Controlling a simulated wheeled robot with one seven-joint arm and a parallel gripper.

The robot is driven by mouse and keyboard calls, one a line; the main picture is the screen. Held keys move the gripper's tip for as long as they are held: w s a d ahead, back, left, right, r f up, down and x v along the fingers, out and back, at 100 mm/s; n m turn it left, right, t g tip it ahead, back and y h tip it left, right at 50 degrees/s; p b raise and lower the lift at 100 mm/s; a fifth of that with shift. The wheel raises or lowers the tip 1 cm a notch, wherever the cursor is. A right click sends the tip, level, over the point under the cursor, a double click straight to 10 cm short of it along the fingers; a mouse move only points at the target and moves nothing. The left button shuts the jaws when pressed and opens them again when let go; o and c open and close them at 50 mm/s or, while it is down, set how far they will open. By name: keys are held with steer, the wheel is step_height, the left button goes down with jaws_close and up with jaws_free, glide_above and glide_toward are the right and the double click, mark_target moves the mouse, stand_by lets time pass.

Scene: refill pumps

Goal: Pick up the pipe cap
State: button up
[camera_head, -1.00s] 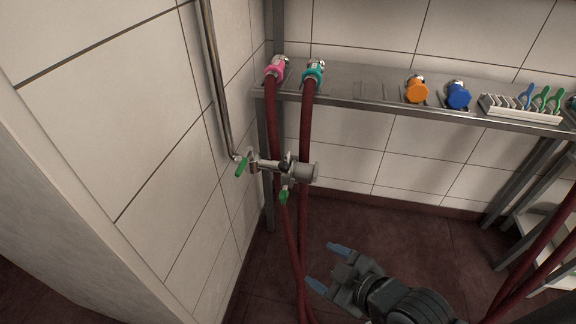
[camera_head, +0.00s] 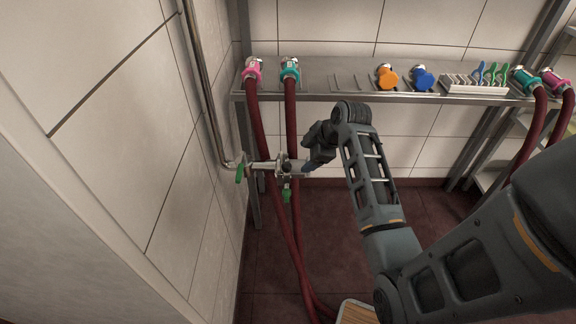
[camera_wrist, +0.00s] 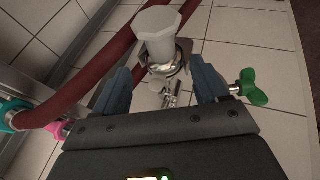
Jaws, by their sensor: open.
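The pipe cap (camera_wrist: 157,24) is a pale grey, many-sided cap on the end of the metal pipe fitting, seen at the top of the wrist view. A metal clamp ring (camera_wrist: 163,62) sits just behind it. My gripper (camera_wrist: 162,80) is open, with its two blue fingers to the left and right of the fitting. The cap shows a little above the fingertips in that view, and I cannot tell whether either finger touches it. In the head view my gripper (camera_head: 308,167) is at the right end of the pipe fitting (camera_head: 265,166) and largely hides the cap.
Green valve handles (camera_head: 287,195) (camera_wrist: 252,88) sit close to the fitting. Dark red hoses (camera_head: 291,130) hang behind it from pink and teal couplings on the metal shelf (camera_head: 345,78). Orange (camera_head: 386,78) and blue caps stand on the shelf. A tiled wall lies to the left.

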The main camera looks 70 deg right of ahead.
mark_target(298, 164)
steer(key=x, duration=0.7)
steer(key=shift+f, duration=0.3)
steer(key=c, duration=1.3)
steer(key=shift+r, duration=0.1)
